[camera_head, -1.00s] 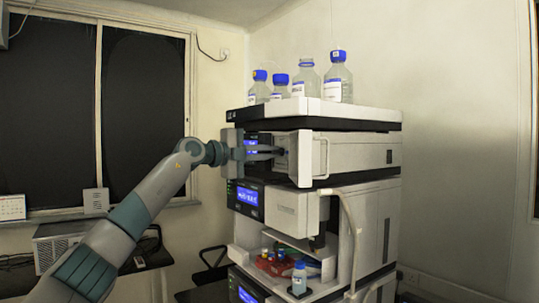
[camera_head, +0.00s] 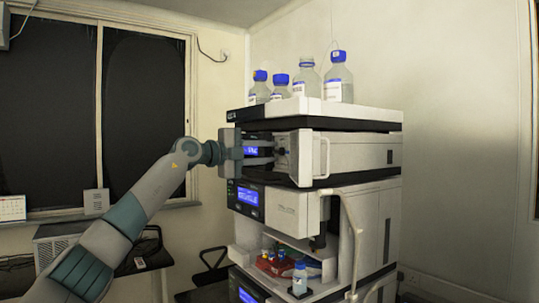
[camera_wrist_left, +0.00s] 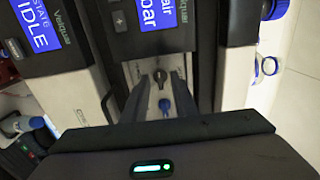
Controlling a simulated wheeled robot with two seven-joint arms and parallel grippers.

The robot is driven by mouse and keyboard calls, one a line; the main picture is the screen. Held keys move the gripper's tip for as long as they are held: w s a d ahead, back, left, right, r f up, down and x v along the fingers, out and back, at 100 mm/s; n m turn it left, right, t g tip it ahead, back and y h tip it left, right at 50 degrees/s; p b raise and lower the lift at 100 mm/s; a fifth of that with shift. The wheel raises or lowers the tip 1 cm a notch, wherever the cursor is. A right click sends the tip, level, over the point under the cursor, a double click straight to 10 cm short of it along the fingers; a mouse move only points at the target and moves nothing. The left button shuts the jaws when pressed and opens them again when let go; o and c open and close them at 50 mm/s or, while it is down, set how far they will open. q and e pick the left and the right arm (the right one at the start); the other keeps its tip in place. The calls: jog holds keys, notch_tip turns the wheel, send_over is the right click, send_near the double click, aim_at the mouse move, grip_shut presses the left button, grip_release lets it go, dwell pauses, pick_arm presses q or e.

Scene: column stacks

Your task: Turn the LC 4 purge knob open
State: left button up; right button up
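The LC 4 stack's upper module (camera_head: 355,152) has a recessed front with a small dark knob (camera_head: 282,152). My left gripper (camera_head: 272,152) points at this panel from the left. Its fingers (camera_wrist_left: 158,102) are apart, one on each side of the knob and fitting, with nothing clearly held. Contact with the knob cannot be told. My right gripper is not in view.
Bottles with blue caps (camera_head: 338,78) and an uncapped bottle stand on the top tray (camera_head: 365,112). A lit display (camera_wrist_left: 153,12) is beside the knob panel. Below is another module (camera_head: 292,208) and an open bay with vials. A pale tube (camera_head: 352,235) runs down the front.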

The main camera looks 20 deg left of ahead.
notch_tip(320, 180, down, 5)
jog(key=b, duration=0.5)
pick_arm(q)
jog(key=b+v, duration=0.2)
jog(key=v, duration=1.4)
jog(key=shift+s+a, duration=0.25)
jog(key=shift+a, duration=0.05)
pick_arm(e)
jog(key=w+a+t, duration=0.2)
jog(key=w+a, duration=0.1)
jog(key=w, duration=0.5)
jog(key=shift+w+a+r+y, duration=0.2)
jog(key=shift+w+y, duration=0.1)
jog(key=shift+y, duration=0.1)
pick_arm(q)
jog(key=shift+f, duration=0.1)
